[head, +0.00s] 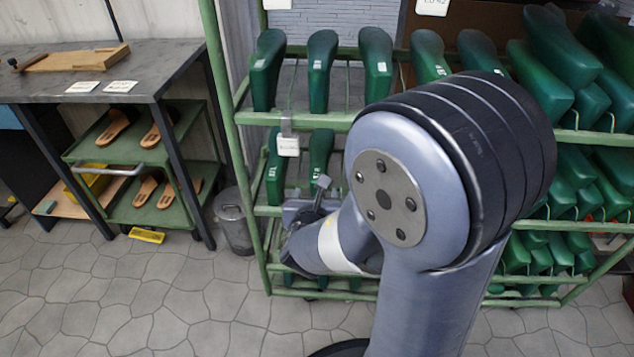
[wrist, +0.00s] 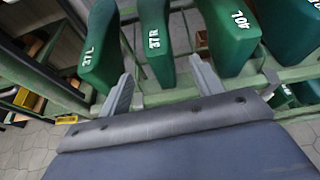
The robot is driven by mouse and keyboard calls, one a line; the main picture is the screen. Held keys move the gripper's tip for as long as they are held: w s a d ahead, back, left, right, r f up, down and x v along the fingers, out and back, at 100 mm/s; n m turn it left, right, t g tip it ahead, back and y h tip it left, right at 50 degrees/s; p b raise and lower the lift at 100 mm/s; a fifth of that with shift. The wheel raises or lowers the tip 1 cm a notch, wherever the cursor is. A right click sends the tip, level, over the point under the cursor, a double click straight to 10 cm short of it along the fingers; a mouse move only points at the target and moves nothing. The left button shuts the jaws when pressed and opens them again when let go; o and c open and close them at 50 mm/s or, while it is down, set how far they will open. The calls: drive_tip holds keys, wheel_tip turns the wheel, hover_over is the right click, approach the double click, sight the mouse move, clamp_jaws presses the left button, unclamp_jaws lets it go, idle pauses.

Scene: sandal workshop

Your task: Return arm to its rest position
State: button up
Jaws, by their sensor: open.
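My gripper (wrist: 161,66) shows in the wrist view with its two fingers spread apart and nothing held between them. The fingers point at green shoe lasts. A last marked 37R (wrist: 154,40) appears between the fingertips, and one marked 37L (wrist: 100,55) is to the left. I cannot tell whether the fingers touch any of them. In the head view my arm is bent in front of the green rack (head: 335,118), and my gripper (head: 300,212) is at its lower left shelves, partly hidden by my own arm.
Green lasts (head: 322,65) fill several rack shelves, densely at the right. A dark workbench (head: 150,58) stands at the left, with a green cart (head: 135,150) holding sandal pieces under it. A grey bin (head: 233,220) stands beside the rack. The paved floor in front is clear.

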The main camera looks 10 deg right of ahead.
drive_tip(key=shift+s+a+r, duration=0.15)
drive_tip(key=shift+s+r, duration=0.1)
drive_tip(key=shift+s, duration=0.4)
drive_tip(key=b+x, duration=0.3)
drive_tip(key=x, duration=0.7)
drive_tip(key=shift+w+f, duration=0.25)
drive_tip(key=shift+w+r, duration=0.15)
drive_tip(key=shift+w, duration=0.05)
drive_tip(key=shift+s+r, duration=0.1)
